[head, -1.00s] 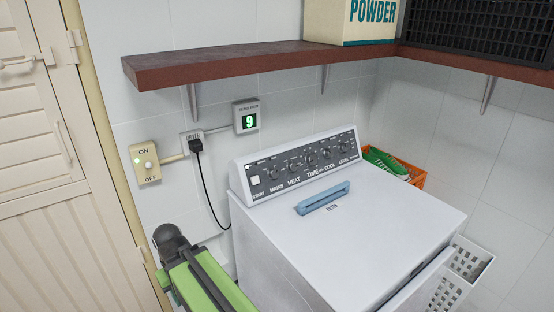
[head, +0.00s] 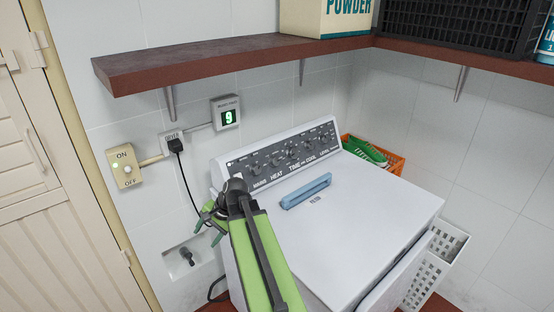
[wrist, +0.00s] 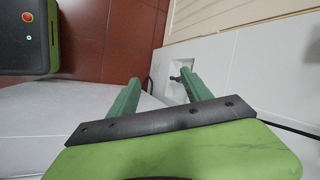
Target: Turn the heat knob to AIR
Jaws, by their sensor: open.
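My gripper (head: 205,233) is at the left of the dryer (head: 380,215), below the panel's left end. Its green fingers point left and down, away from the knobs. It is open and empty. In the wrist view my gripper (wrist: 160,80) shows both fingers apart; no knob shows there.
A blue filter handle (head: 305,191) stands on the dryer top. A brown shelf (head: 210,66) overhangs the wall behind. The dryer's black cord (head: 186,190) hangs from its socket, near my gripper. An orange basket (head: 390,165) sits at the right. The dryer top is otherwise clear.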

